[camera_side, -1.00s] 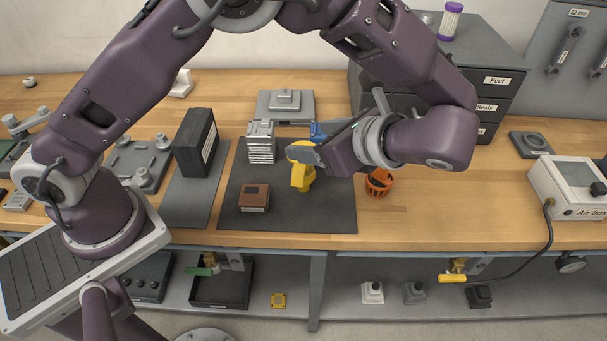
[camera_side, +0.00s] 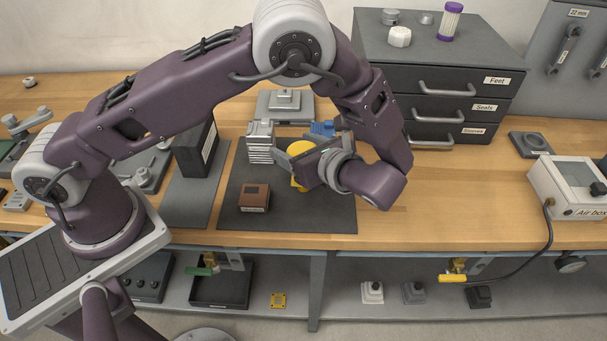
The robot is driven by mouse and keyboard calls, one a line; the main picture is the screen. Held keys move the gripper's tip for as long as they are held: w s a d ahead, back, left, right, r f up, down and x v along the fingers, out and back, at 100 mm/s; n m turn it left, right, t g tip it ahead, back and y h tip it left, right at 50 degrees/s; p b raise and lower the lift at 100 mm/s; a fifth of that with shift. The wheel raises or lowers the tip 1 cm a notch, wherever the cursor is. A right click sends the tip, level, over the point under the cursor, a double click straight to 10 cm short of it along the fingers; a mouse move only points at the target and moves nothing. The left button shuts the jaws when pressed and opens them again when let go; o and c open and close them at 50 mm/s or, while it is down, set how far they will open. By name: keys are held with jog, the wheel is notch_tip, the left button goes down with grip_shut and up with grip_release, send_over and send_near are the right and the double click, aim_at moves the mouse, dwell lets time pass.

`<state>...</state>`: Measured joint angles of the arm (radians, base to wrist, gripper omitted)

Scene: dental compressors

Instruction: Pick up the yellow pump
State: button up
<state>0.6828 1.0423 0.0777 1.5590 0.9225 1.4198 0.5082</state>
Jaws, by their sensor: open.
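The yellow pump (camera_side: 300,149) stands on the dark mat (camera_side: 300,220), behind a brown block. Its rounded top and a bit of its lower front show. My gripper (camera_side: 289,158) is at the pump, coming in from the right, with its grey jaws open. One jaw shows behind or beside the pump's top and the other in front of it. I cannot tell whether the jaws touch it. Most of the pump's body is hidden by the jaws and wrist.
The brown block (camera_side: 254,197) sits front left on the mat. A finned grey part (camera_side: 261,142) and a blue part (camera_side: 322,128) stand close behind the pump. A tall black box (camera_side: 196,142) is to the left.

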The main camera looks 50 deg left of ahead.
grip_shut()
jog(key=shift+r, duration=0.1)
